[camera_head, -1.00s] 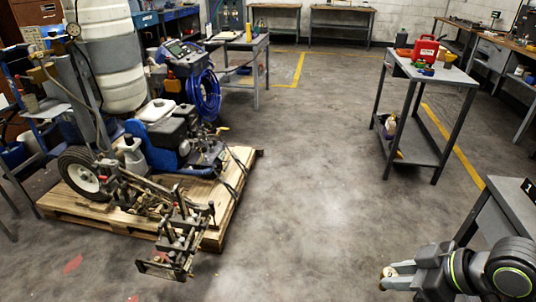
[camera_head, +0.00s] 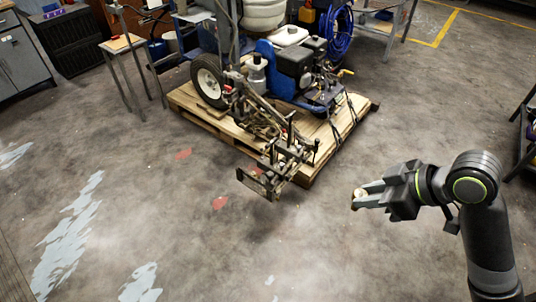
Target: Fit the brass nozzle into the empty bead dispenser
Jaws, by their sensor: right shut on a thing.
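My right gripper (camera_head: 364,199) reaches in from the right above the bare floor. It is shut on a small pale, brass-coloured piece (camera_head: 359,192), which looks like the brass nozzle; the fingers hide part of it. The line striper (camera_head: 290,65) stands on a wooden pallet (camera_head: 208,122), left of and beyond the gripper. Its dark metal front frame (camera_head: 268,183) overhangs the pallet's near edge, clearly apart from the gripper. I cannot make out which part of it is the empty bead dispenser. My left gripper is not in view.
A grey cabinet (camera_head: 20,55) and a small stand (camera_head: 122,43) are at the back left. A blue hose coil (camera_head: 340,30) hangs behind the striper. The floor between the pallet and my right arm is clear. A dark table edge shows at the far right.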

